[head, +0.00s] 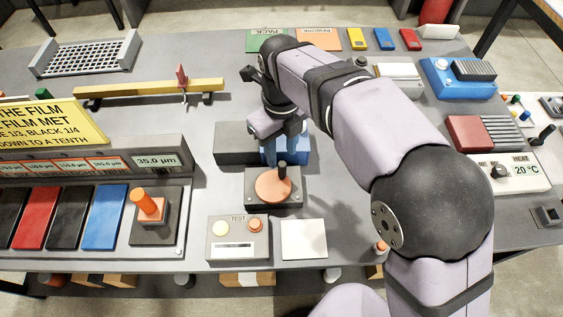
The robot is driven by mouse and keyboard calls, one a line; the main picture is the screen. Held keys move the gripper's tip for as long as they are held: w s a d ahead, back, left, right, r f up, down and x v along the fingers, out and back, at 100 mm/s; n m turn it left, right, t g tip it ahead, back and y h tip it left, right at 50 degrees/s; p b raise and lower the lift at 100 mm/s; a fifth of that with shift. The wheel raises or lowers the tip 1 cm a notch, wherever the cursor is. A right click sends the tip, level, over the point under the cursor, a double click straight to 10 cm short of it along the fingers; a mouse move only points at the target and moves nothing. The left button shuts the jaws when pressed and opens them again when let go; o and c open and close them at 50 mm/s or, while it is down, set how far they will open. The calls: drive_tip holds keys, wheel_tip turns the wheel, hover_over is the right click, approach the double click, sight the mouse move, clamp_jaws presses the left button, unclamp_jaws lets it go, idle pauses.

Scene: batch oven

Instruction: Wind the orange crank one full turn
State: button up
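The orange crank is a flat orange disc (271,187) on a dark square base, with a dark upright knob (282,172) near its upper right edge. My gripper (283,150) points down just behind the knob, over a low grey and blue block (236,143). Its fingertips blend with the blue part of this block, so I cannot tell how far apart they are or whether they touch the knob. I see nothing clearly held.
A test box (238,240) and a white plate (304,240) lie in front of the crank. An orange lever (147,205) stands to the left beside coloured panels. A yellow beam (150,89) lies behind left. My arm hides part of the right side.

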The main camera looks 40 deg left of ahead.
drive_tip(key=n, duration=2.1)
drive_tip(key=shift+n, duration=0.3)
drive_tip(key=n, duration=0.8)
drive_tip(key=shift+n, duration=0.4)
drive_tip(key=n, duration=1)
drive_tip(key=shift+f, duration=0.1)
